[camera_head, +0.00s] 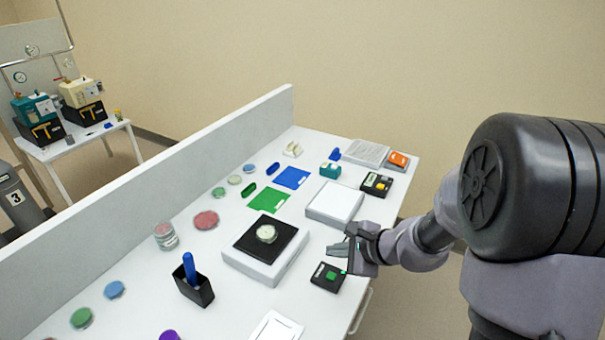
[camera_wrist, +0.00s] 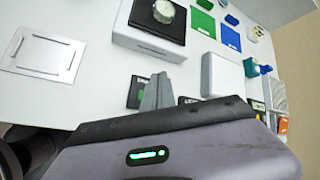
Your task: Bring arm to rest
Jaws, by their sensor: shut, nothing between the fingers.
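My gripper (camera_head: 345,250) is at the right front edge of the white bench (camera_head: 215,285), above a small black device with a green button (camera_head: 331,277). The fingers are shut and hold nothing. In the wrist view the closed fingers (camera_wrist: 157,92) point over the bench, beside the same black device (camera_wrist: 137,92). My arm reaches in from the right side of the head view and is bent, with the gripper low near the bench top. I cannot tell whether the fingers touch anything.
A white block with a black pad and round dish (camera_head: 267,234) stands left of my gripper. A plain white block (camera_head: 335,203) lies behind it. A black holder with a blue item (camera_head: 194,285), several dishes and a grey partition (camera_head: 150,205) are farther left.

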